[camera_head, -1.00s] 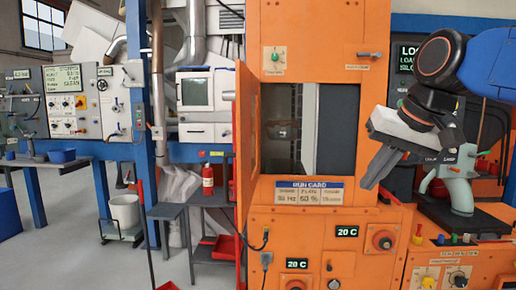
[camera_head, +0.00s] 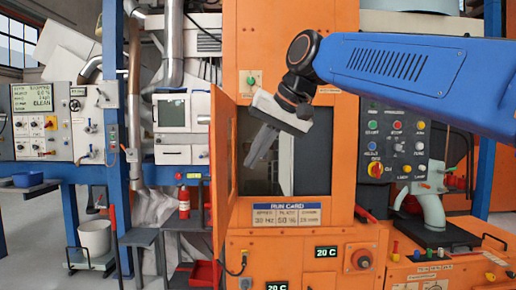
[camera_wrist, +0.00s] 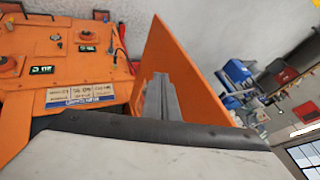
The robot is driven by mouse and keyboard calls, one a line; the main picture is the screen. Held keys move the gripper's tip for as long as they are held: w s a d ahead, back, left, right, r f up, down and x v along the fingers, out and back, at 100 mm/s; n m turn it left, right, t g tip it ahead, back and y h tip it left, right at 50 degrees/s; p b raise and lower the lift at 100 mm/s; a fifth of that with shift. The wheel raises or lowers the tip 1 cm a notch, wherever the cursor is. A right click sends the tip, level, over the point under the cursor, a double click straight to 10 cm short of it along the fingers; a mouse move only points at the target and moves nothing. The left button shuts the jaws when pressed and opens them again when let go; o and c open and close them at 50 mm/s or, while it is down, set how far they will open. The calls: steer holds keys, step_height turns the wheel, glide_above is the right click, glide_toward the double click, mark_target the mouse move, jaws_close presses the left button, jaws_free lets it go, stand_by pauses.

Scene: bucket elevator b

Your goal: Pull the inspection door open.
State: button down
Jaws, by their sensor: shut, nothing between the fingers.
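The orange inspection door (camera_head: 223,150) stands swung out from the left side of the opening (camera_head: 250,150) in the orange elevator casing. In the wrist view the door (camera_wrist: 185,65) rises as a slanted orange panel beside my fingers. My gripper (camera_head: 257,148) hangs in front of the opening, to the right of the door, with its fingers pointing down and left. It is shut and empty. In the wrist view the fingers (camera_wrist: 162,98) lie close to the door's face; I cannot tell whether they touch it. My gripper and arm hide part of the opening.
A run card (camera_head: 287,214) sits below the opening, above orange panels with 20 C displays (camera_head: 326,251) and a red knob (camera_head: 361,259). A control panel (camera_head: 394,145) is at the right. A red fire extinguisher (camera_head: 184,202) and grey table (camera_head: 140,238) stand left of the door.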

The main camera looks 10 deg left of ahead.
mark_target(219, 186)
steer(key=shift+w+a+f, duration=0.1)
steer(key=shift+a+f, duration=0.55)
steer(key=shift+a, duration=0.45)
steer(key=shift+w+a+f, duration=0.1)
steer(key=shift+a+f, duration=0.6)
steer(key=shift+a, duration=0.4)
steer(key=shift+w+a+f, duration=0.1)
steer(key=shift+a+f, duration=0.55)
steer(key=shift+a, duration=0.45)
steer(key=s+a, duration=0.2)
steer(key=a, duration=0.9)
steer(key=shift+a, duration=0.15)
steer(key=shift+w, duration=0.1)
